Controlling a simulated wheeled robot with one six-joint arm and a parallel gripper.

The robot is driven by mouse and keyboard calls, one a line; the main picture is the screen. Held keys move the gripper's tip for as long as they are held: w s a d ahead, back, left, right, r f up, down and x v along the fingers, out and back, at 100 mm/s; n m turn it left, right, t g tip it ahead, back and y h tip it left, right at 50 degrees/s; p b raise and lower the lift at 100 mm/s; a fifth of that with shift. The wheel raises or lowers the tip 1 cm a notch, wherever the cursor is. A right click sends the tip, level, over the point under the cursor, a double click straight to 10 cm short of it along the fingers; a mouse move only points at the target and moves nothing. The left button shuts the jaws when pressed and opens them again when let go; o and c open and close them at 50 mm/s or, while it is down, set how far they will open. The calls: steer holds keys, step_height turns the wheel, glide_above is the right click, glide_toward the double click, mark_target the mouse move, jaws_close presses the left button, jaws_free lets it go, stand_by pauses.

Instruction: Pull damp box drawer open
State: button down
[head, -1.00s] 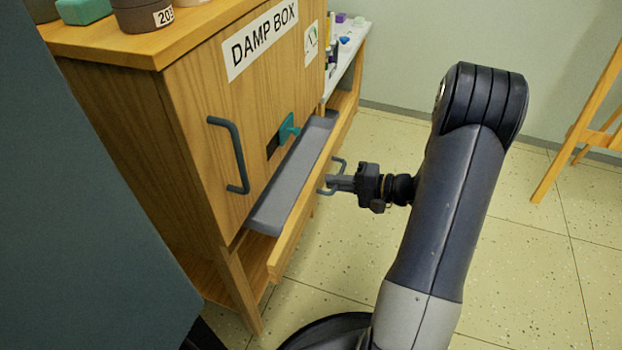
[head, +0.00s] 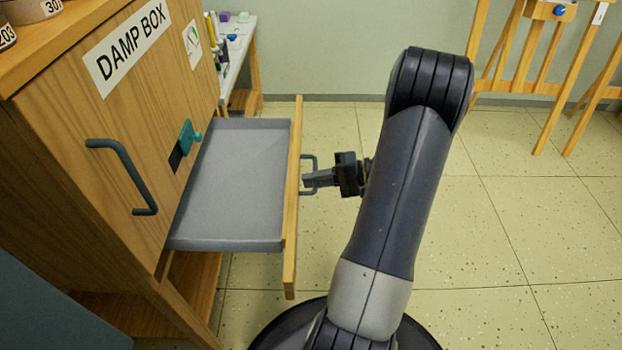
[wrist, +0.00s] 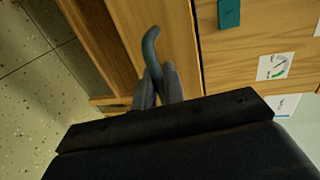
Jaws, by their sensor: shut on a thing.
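The damp box (head: 60,110) is a wooden cabinet at the left of the head view, with a "DAMP BOX" label (head: 127,47) on its front. Its drawer (head: 235,175) is pulled well out below the door; the grey tray inside looks empty. The wooden drawer front (head: 292,200) carries a dark grey-blue handle (head: 313,160). My gripper (head: 310,180) is shut on this handle, right of the drawer front. In the wrist view the fingers (wrist: 158,85) close around the curved handle (wrist: 151,48).
The cabinet door has its own handle (head: 125,175) and a teal latch (head: 187,137). Jars stand on top at the left. A white side table (head: 233,55) with art supplies is behind, and easels (head: 545,75) stand at the back right. Floor right of my arm is clear.

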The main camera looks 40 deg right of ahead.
steer(key=c, duration=1.6)
jaws_free()
steer(key=shift+c, duration=0.2)
steer(key=p+v, duration=0.2)
steer(key=v, duration=0.8)
steer(key=shift+s+d+p, duration=0.2)
steer(key=shift+d+p, duration=0.15)
steer(key=shift+p, duration=0.05)
steer(key=shift+b+x, duration=1.4)
steer(key=shift+x, duration=4.25)
steer(key=shift+r, duration=0.15)
